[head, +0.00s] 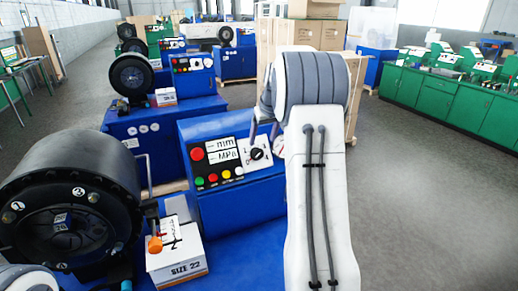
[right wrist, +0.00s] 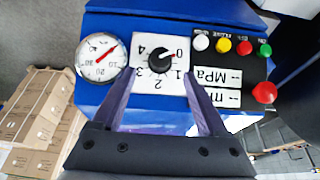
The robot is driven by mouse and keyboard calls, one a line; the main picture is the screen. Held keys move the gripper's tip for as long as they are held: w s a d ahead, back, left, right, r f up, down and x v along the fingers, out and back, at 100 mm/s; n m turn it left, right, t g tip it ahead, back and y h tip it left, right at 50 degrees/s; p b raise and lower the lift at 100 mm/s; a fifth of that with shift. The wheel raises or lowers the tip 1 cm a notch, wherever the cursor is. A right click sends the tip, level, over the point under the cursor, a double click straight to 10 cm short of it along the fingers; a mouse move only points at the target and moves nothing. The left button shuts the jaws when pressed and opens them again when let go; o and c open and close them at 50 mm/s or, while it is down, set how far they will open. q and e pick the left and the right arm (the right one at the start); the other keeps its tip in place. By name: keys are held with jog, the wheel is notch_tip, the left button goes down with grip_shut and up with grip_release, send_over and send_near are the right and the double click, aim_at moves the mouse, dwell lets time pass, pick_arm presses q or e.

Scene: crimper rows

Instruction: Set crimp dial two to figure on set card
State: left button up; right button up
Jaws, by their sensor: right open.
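A crimp dial (head: 257,154) with a black knob on a white plate is on the near blue machine's sloped panel. In the right wrist view the dial (right wrist: 160,62) appears upside down, with figures 0 to 4; the knob's white mark points towards 0. My right gripper (right wrist: 163,102) is open and empty, its two fingers either side of the plate's lower part, short of the knob. In the head view its fingers (head: 264,132) show by the dial, partly behind my arm. A white card (head: 175,232) stands on a "SIZE 22" box; its figure is unclear. My left gripper is out of view.
Beside the dial are a round gauge (right wrist: 101,57), coloured buttons (right wrist: 222,45) and a red stop button (right wrist: 264,92). A black crimp head (head: 70,205) stands at left. More blue machines (head: 165,130) stand behind. Grey floor (head: 430,180) at right is clear.

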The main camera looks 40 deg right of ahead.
aim_at(259, 151)
jog(key=p+x, duration=0.2)
jog(key=x, duration=0.5)
jog(key=shift+w+f, duration=0.15)
grip_shut()
